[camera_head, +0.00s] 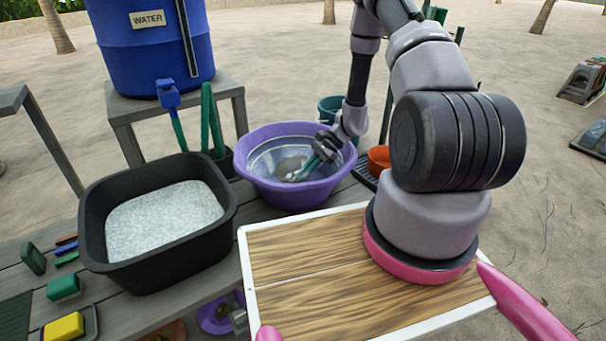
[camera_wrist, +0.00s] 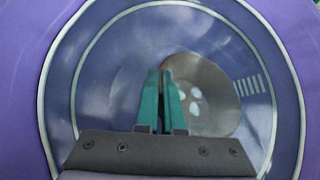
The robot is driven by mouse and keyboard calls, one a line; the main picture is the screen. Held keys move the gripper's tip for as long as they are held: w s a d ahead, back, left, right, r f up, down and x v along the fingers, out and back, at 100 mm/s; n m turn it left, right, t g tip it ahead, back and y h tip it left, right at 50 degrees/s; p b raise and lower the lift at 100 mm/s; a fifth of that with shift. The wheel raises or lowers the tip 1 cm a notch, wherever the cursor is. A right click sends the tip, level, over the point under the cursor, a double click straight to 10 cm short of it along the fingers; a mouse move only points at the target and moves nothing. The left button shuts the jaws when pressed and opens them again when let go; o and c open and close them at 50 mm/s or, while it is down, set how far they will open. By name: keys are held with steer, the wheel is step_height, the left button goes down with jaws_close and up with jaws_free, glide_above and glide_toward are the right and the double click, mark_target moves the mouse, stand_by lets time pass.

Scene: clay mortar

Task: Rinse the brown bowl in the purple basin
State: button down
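The purple basin (camera_head: 297,193) stands on the bench with clear water in it; in the wrist view its purple wall (camera_wrist: 22,90) surrounds the scene. The brown bowl (camera_head: 288,167) is inside the basin, low at the water. In the wrist view the bowl (camera_wrist: 215,85) lies to the right of my fingers, with several pale spots showing inside it. My gripper (camera_head: 308,170) reaches down into the basin from the right. Its green fingers (camera_wrist: 161,75) are nearly together at the bowl's left rim and look closed on it. The fingers hide part of that rim.
A black tub (camera_head: 95,225) of pale grains stands left of the basin. A blue water barrel (camera_head: 150,60) is on a stand behind. A teal bucket (camera_head: 329,106) and an orange pot (camera_head: 379,159) are near the basin's right. Sponges (camera_head: 64,327) lie at front left.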

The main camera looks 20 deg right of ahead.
steer(key=shift+f, duration=0.15)
steer(key=shift+f, duration=0.4)
steer(key=shift+r, duration=0.1)
stand_by(0.3)
steer(key=shift+a, duration=0.65)
steer(key=shift+d, duration=1.3)
steer(key=shift+a, duration=1.3)
steer(key=shift+d, duration=0.65)
